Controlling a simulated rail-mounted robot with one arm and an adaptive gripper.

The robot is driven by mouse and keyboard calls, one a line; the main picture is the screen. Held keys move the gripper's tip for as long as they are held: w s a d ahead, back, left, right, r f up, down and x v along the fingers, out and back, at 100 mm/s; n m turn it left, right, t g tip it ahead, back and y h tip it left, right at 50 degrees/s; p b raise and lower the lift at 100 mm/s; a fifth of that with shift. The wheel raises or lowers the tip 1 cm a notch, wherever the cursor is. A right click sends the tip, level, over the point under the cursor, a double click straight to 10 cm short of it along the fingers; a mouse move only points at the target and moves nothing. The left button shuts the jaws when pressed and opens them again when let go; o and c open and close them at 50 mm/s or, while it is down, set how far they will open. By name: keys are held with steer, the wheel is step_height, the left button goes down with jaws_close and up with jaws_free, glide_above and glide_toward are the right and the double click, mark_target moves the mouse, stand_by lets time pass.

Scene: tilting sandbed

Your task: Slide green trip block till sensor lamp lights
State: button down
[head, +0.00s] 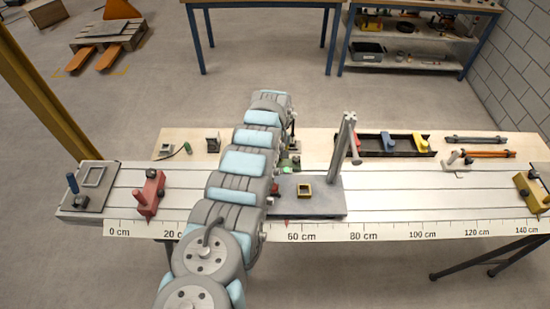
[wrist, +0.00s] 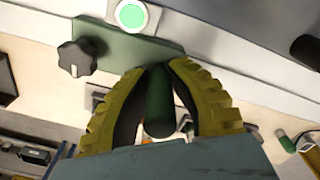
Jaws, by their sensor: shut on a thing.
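The green trip block (wrist: 128,48) shows in the wrist view as a flat green plate with a black star knob (wrist: 76,58) at its left end and a dark green upright handle (wrist: 159,103). My gripper (wrist: 158,72) has its two yellow ribbed fingers closed on this handle, one on each side. A round bright green face in a white ring (wrist: 131,14), which looks like a lit lamp, sits at the plate's upper edge. In the head view a bit of the green block (head: 289,163) shows right of my arm; my arm hides the gripper.
The slotted bench has a centimetre scale (head: 302,237) along its front. A red stop block (head: 150,195) stands at the left and a yellow one (head: 532,192) at the right end. A dark plate with a grey post (head: 342,150) stands close right of my arm.

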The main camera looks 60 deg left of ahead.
steer(key=c, duration=0.9)
jaws_free()
steer(key=shift+s+r, duration=0.1)
steer(key=shift+r, duration=5.9)
